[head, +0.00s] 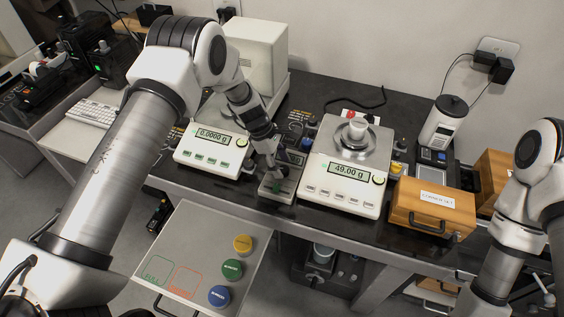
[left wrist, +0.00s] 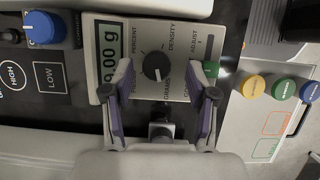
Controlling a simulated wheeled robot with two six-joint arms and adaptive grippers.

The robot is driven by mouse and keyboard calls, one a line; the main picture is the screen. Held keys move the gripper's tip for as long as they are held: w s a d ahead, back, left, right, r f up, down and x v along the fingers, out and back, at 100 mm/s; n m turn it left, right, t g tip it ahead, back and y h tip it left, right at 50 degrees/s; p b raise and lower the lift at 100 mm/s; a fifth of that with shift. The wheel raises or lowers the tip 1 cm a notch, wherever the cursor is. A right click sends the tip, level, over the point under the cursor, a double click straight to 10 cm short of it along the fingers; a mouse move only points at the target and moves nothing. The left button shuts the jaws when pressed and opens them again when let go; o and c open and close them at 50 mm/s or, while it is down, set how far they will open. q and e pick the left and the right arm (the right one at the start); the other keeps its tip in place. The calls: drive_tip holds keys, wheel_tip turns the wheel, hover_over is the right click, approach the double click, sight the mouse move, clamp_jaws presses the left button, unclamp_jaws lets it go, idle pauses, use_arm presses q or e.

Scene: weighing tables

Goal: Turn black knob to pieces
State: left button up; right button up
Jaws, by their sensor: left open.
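The black knob (left wrist: 156,66) sits on a grey selector panel (left wrist: 182,32) in the left wrist view. Labels around it read PERCENT, DENSITY and GRAMS; another is partly hidden by my finger. A light mark on the knob appears to face GRAMS. My left gripper (left wrist: 158,92) is open, its fingers on either side of the knob, with visible gaps. In the head view my left gripper (head: 274,168) is over the small control box (head: 270,188) between two balances, hiding the knob. My right arm shows at the right, but its gripper is out of view.
The right balance (head: 343,190) reads 49.00 g and carries a small object. The left balance (head: 212,152) reads 0.0000 g. A wooden box (head: 431,206) stands at right. A front tray (head: 205,235) holds yellow, green and blue round pieces.

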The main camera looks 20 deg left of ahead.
use_arm(q)
drive_tip(key=shift+w+f, duration=0.2)
drive_tip(key=shift+f, duration=0.3)
drive_tip(key=shift+w+f, duration=0.2)
drive_tip(key=shift+f, duration=0.25)
drive_tip(key=shift+s+d+r, duration=0.1)
drive_tip(key=shift+s+d, duration=0.05)
drive_tip(key=shift+d, duration=0.05)
drive_tip(key=shift+s+r, duration=0.1)
drive_tip(key=c, duration=0.4)
clamp_jaws()
use_arm(e)
drive_tip(key=shift+w+r, duration=0.1)
drive_tip(key=shift+w, duration=0.05)
drive_tip(key=shift+f, duration=0.2)
